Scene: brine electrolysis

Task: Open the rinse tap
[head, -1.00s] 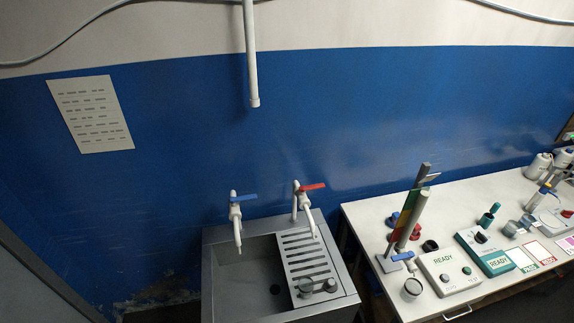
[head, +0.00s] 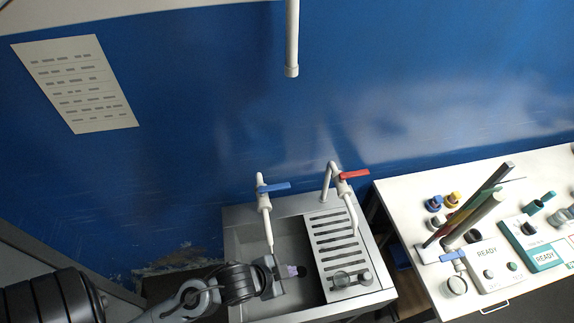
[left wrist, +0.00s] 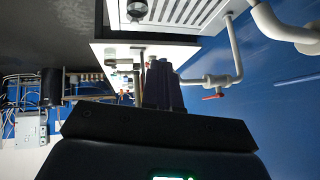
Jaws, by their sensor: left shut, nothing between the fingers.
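Two white taps stand at the back of the steel sink (head: 232,216). One has a blue lever (head: 274,187) and its spout hangs over the basin. The other has a red lever (head: 354,174) and its spout hangs over the slotted drainer; I cannot tell by label which is the rinse tap. My left gripper (head: 279,274) is over the basin, below and in front of the blue-lever tap, shut and touching neither lever. In the left wrist view its dark fingers (left wrist: 161,84) are together, with the red lever (left wrist: 213,96) beyond to the right. My right gripper is out of view.
The slotted drainer (head: 337,240) holds small round items. A white bench (head: 400,190) at right carries a stand, a READY box (head: 487,263) and bottles. A white pipe (head: 292,40) hangs above the taps. A small purplish patch beside the gripper is unclear.

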